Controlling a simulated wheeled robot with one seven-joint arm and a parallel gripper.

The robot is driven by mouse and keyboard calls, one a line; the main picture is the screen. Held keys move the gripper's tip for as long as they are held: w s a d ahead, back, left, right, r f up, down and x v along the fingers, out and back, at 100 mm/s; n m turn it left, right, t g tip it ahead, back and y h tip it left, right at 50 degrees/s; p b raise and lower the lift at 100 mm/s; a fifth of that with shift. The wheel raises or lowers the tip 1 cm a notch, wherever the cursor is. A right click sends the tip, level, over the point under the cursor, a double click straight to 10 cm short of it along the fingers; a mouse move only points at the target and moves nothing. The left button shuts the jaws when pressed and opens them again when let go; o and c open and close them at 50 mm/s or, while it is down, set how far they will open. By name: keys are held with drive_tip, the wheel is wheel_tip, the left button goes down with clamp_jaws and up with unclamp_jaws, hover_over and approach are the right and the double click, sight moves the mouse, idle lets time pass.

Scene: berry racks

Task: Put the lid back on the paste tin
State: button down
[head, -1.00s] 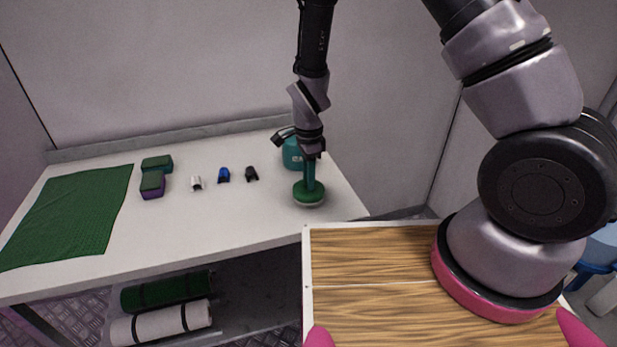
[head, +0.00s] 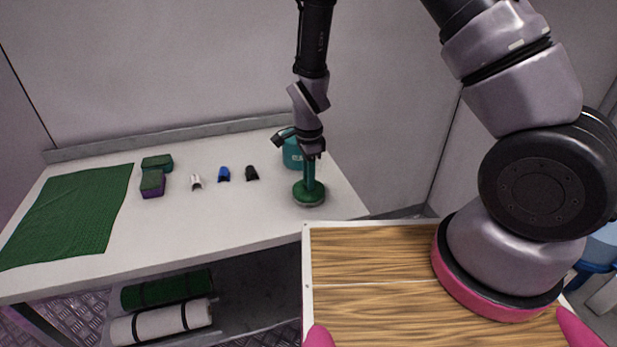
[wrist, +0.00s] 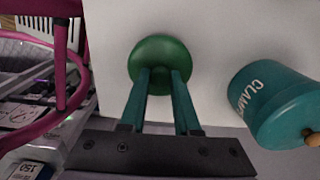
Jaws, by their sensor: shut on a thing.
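The green round lid (head: 309,196) is at the right end of the white table, below my gripper (head: 310,183). The teal fingers of my gripper (wrist: 161,74) are shut on the lid's top, and the lid (wrist: 159,52) looks level. A thin pale edge shows under the lid in the head view. The lid hides most of what is beneath it, so the paste tin cannot be clearly made out, nor whether the lid is seated.
A teal canister (wrist: 282,108) lettered "CLAMP…" stands close beside my gripper, behind it in the head view (head: 292,153). White, blue (head: 223,174) and black clips, green-topped blocks (head: 153,184) and a green cloth (head: 68,215) lie to the left.

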drive_tip(key=c, duration=0.6)
unclamp_jaws()
drive_tip(key=shift+o, duration=0.5)
drive_tip(key=o, duration=0.4)
drive_tip(key=shift+r, duration=3.5)
